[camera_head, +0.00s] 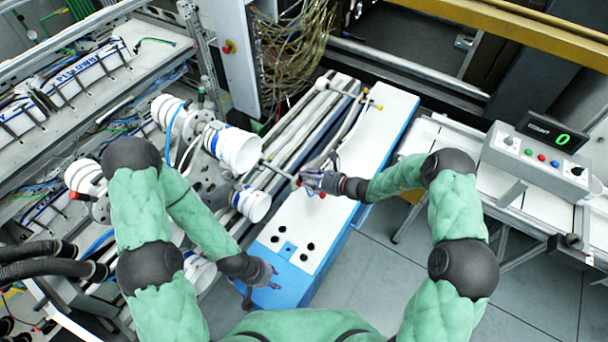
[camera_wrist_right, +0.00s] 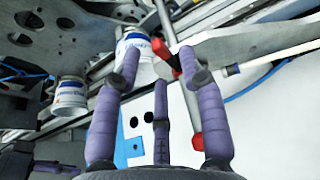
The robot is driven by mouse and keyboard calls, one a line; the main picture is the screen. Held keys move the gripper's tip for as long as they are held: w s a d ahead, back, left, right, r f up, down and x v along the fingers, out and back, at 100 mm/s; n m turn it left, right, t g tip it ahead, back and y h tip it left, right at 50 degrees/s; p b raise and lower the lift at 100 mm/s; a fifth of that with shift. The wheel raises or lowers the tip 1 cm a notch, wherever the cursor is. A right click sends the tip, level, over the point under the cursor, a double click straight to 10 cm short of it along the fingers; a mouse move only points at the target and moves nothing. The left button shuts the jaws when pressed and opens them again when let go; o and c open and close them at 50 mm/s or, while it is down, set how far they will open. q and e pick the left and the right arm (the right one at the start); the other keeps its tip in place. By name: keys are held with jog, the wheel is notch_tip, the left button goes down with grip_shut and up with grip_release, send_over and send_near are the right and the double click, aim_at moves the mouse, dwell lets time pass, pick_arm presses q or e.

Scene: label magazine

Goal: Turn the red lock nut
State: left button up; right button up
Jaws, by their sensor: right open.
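The red lock nut (camera_wrist_right: 175,73) appears in the right wrist view as a red part on a metal rod, beyond my right gripper's fingertips. A bar with a red knob (camera_wrist_right: 197,141) at its lower end runs down from near it. In the head view, a small red piece (camera_head: 299,183) shows at the end of the rod, right beside my right gripper (camera_head: 318,182). My right gripper is open, its purple fingers spread around the area below the nut; I cannot tell whether any finger touches it. My left gripper (camera_head: 262,286) is open and empty over the blue cabinet's near end.
White label rolls (camera_head: 238,150) are mounted left of the rod. The blue cabinet (camera_head: 325,258) has a white top with several black holes. A control box (camera_head: 535,160) with a green "0" display stands at right. Grey floor (camera_head: 400,265) lies clear at lower right.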

pick_arm(q)
jog(key=shift+r, duration=0.15)
pick_arm(e)
jog(key=shift+x, duration=1.25)
grip_shut()
pick_arm(q)
jog(key=shift+f, duration=0.2)
pick_arm(e)
jog(key=shift+w+d, duration=0.1)
pick_arm(q)
jog(key=shift+f+b, duration=1.3)
jog(key=shift+b, duration=0.1)
jog(key=shift+f+b, duration=1.25)
pick_arm(e)
jog(key=shift+w+d+f+m+g+y, duration=0.2)
jog(key=shift+w+d+m+g+y, duration=0.25)
jog(key=shift+m, duration=0.3)
jog(key=shift+w+d+f+m+g+y, duration=0.3)
jog(key=shift+w+m, duration=0.25)
jog(key=shift+m, duration=0.25)
jog(key=shift+w+d+f+m+g+y, duration=0.1)
jog(key=shift+w+d+m+g+y, duration=0.35)
jog(key=shift+m, duration=0.3)
jog(key=shift+w+a, duration=0.1)
jog(key=shift+a, duration=0.05)
